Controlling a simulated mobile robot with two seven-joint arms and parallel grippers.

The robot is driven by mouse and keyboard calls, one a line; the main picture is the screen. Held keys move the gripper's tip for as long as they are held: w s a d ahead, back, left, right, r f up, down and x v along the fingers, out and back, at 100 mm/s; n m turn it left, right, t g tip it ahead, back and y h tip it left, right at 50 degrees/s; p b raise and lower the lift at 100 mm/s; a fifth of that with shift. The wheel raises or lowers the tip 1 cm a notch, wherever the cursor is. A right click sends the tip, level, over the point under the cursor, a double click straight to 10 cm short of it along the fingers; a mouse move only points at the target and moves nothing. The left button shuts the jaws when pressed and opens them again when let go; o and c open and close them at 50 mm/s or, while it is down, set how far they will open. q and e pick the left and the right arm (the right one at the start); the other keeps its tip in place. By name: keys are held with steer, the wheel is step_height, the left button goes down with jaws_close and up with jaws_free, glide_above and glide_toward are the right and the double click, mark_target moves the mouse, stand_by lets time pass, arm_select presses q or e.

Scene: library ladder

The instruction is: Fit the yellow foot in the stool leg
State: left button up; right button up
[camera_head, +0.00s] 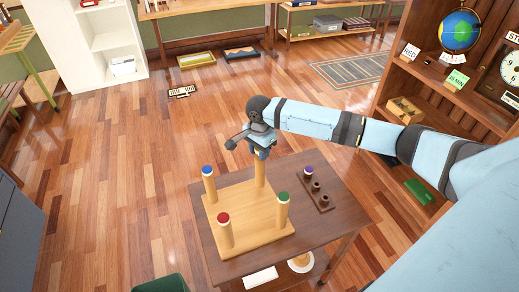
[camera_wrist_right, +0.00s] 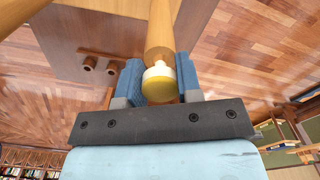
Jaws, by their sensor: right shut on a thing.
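The stool (camera_head: 243,216) lies upside down on a brown table, its legs pointing up. Three legs carry feet: blue (camera_head: 207,169), red (camera_head: 223,217) and green (camera_head: 283,195). My right gripper (camera_head: 262,150) is above the back leg (camera_head: 260,173). In the right wrist view its blue fingers are shut on the yellow foot (camera_wrist_right: 160,90), which has a white collar. The foot is in line with the wooden leg (camera_wrist_right: 161,30), its collar at the leg's end. I cannot tell how deeply it sits in the leg. My left gripper is out of view.
A dark rack (camera_head: 312,189) on the table's right side holds a purple foot (camera_head: 308,170) and two brown holders. A shelf unit with a globe (camera_head: 460,29) and clock stands at the right. The floor (camera_head: 120,180) left of the table is clear.

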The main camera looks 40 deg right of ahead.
steer(key=shift+f+p, duration=0.35)
steer(key=shift+p, duration=0.25)
stand_by(0.8)
steer(key=shift+s+a+f+p, duration=0.2)
steer(key=shift+s+f+p, duration=0.25)
steer(key=shift+f, duration=0.2)
stand_by(1.2)
steer(key=o, duration=0.8)
steer(key=shift+o, duration=0.8)
steer(key=shift+w+f, duration=0.15)
steer(key=shift+w, duration=0.05)
steer(key=shift+w+d, duration=0.1)
steer(key=shift+w, duration=0.1)
steer(key=shift+o, duration=0.2)
steer(key=o, duration=0.4)
steer(key=shift+o, duration=0.3)
steer(key=shift+r, duration=0.3)
